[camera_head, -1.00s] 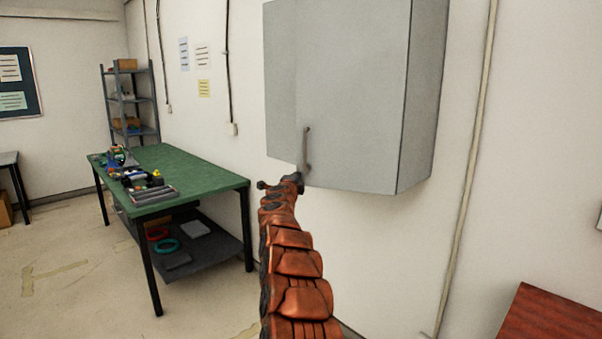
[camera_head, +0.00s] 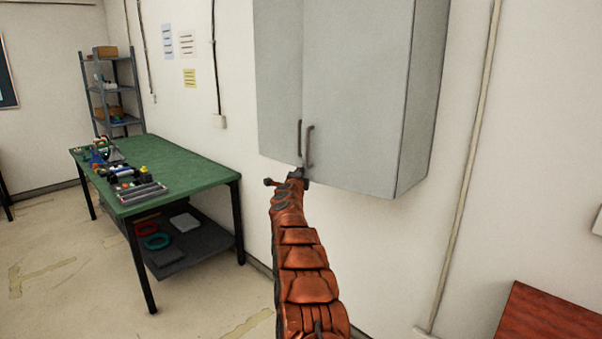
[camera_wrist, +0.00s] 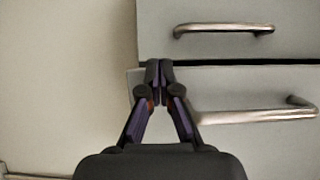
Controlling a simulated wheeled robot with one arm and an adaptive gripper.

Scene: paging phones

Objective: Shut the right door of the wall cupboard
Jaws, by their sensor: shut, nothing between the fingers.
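The grey wall cupboard (camera_head: 417,100) hangs on the wall. Its left door (camera_head: 278,75) looks shut. Its right door (camera_head: 355,90) stands slightly proud of the left door, nearly flush; in the wrist view this door (camera_wrist: 225,82) is the lower panel, with a dark gap along its edge. The right door's handle (camera_head: 310,147) also shows in the wrist view (camera_wrist: 255,116). The left door's handle (camera_head: 299,138) is beside it. My gripper (camera_head: 297,172) is shut and empty at the right door's lower inner corner; its fingertips (camera_wrist: 157,70) overlap that corner. Contact cannot be told.
A green-topped workbench (camera_head: 185,170) with small parts stands left of my arm, with a lower shelf (camera_head: 200,250). A metal shelf unit (camera_head: 112,90) stands in the far corner. A reddish-brown surface (camera_head: 550,325) is at lower right. The wall below the cupboard is clear.

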